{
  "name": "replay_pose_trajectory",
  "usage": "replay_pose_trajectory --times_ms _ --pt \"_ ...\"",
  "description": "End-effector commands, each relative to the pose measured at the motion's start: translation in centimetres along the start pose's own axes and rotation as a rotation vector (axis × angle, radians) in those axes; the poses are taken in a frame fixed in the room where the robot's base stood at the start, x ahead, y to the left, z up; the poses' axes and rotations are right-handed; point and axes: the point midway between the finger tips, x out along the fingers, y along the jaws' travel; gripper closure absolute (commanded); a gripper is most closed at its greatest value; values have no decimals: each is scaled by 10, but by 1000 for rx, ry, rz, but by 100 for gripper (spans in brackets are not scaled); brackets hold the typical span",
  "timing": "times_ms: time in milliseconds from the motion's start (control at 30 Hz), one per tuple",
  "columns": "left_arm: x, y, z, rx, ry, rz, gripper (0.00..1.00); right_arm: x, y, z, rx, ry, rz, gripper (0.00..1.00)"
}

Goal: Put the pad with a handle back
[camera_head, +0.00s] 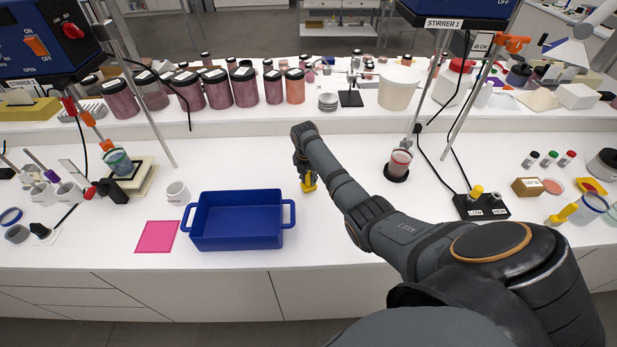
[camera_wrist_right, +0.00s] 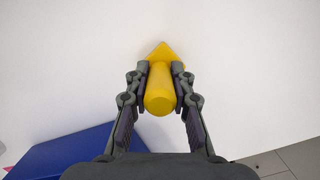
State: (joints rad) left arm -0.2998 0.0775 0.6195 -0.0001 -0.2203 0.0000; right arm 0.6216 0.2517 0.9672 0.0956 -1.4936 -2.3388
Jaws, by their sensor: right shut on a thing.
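My right gripper (camera_head: 305,178) reaches down over the white bench, right of the blue tray. It is shut on a yellow pad with a handle (camera_head: 309,186). In the right wrist view the gripper (camera_wrist_right: 160,92) has its two fingers on either side of the thick, rounded yellow handle (camera_wrist_right: 160,98), and a pointed yellow part (camera_wrist_right: 165,52) shows beyond. I cannot tell whether the pad touches the bench. My left gripper is not in view.
A stirrer's cup (camera_head: 400,162) stands right of my forearm. Pigment jars (camera_head: 245,87) line the raised back shelf. Bench around the gripper is clear.

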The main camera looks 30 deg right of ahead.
Motion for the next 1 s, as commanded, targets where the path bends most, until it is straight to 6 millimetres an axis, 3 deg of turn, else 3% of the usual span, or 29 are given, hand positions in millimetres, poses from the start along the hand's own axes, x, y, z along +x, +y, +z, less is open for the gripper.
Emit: replay_pose_trajectory --times_ms 33,200,567,1000 --pt "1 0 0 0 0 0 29 1 0 0 0 0 0 75" --pt "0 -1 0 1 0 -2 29 0 0 0 0 0 0 55" --pt "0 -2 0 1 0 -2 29 -7 0 1 0 -1 1 55" --pt "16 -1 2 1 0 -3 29 -102 1 1 1 -3 3 55"
